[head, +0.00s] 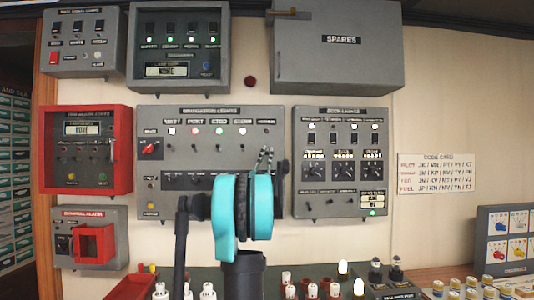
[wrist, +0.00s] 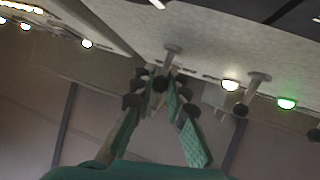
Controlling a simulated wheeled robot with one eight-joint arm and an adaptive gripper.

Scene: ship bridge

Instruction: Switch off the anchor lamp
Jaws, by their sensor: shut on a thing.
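The grey navigation lights panel (head: 210,112) hangs in the middle of the wall. Its top row has several lamps; white, red, green and white ones are lit, and the rightmost lamp (head: 265,130) looks dark. Its label is too small to read surely. My gripper (head: 266,158) is at the panel's right end, in front of the switch row, whose right part my arm hides. In the wrist view my gripper (wrist: 163,82) has its fingers together on a small toggle lever (wrist: 172,57). Another lever (wrist: 257,82) stands apart to the right, near lit white and green lamps.
A deck lights panel (head: 340,115) is close on the right. A red panel (head: 86,110) and a general alarm box (head: 88,218) are on the left. The spares cabinet (head: 340,70) is above. A desk with several pegs and lamps lies below.

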